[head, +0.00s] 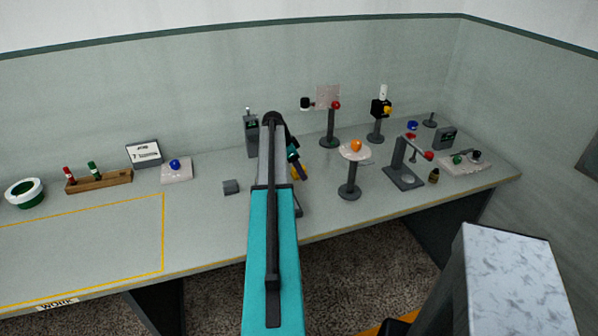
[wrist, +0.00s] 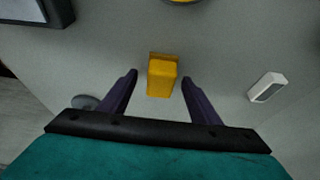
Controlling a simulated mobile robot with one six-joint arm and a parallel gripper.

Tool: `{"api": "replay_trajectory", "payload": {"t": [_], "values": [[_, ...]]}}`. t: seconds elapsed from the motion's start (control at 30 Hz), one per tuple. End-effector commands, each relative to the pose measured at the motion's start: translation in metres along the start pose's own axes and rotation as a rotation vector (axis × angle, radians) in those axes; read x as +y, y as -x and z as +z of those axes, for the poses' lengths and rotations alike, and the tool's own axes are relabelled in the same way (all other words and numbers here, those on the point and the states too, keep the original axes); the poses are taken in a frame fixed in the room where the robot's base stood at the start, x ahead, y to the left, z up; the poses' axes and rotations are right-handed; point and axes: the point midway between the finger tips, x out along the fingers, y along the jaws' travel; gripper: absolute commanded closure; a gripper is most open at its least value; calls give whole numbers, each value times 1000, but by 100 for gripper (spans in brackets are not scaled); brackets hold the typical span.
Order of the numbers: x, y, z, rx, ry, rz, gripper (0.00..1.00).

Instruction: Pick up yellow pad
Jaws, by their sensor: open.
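The yellow pad (wrist: 162,78) is a small yellow block in the wrist view. It stands on the grey table, between and slightly beyond the fingertips of my gripper (wrist: 159,79). The two dark fingers are apart, with a gap on each side of the pad, and nothing is held. In the head view my teal arm covers much of this spot.
In the head view an orange-topped stand (head: 349,188) and a grey bracket (head: 404,178) are to the right.

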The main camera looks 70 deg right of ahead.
Motion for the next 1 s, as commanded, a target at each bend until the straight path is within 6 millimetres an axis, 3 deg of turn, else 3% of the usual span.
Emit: {"api": "replay_trajectory", "payload": {"t": [0.67,0.9,1.0], "values": [[0,-6,0,0,0,-1,43],[0,-6,0,0,0,-1,83],[0,-6,0,0,0,-1,87]]}}
